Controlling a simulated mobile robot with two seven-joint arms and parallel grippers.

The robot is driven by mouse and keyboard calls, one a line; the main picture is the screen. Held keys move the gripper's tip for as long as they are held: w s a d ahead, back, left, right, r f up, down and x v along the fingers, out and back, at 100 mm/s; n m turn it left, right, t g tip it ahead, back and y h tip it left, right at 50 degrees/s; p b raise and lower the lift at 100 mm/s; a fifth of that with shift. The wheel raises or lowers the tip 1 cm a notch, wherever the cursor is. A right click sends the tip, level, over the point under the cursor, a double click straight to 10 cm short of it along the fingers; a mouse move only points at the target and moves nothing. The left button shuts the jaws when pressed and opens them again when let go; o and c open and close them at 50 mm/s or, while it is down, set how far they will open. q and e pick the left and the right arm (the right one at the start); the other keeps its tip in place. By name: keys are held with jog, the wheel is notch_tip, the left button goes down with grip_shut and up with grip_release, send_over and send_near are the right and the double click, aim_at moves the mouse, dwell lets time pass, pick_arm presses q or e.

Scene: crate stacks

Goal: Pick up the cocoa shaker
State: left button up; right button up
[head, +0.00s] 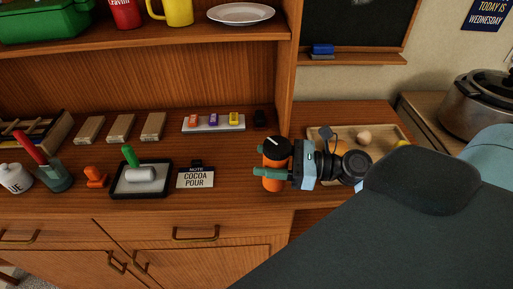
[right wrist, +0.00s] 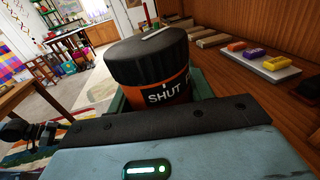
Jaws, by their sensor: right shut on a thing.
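The cocoa shaker (head: 273,182) has an orange body and a black lid with a white mark. It is upright near the counter's front edge, right of the cocoa pour sign (head: 196,178). My right gripper (head: 267,161) reaches in from the right and is shut on the shaker, with a teal finger on each side. My left gripper is not in view.
A black tray (head: 118,193) with a white roller stands left of the sign. A white strip (head: 213,129) with coloured blocks and several tan blocks lie behind. A wooden tray (head: 385,132) and a cooker (head: 478,105) are at the right. An upright panel (head: 288,85) rises behind the shaker.

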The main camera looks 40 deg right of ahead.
jog(key=s, duration=0.9)
jog(key=shift+a+r, duration=0.3)
jog(key=shift+r, duration=0.15)
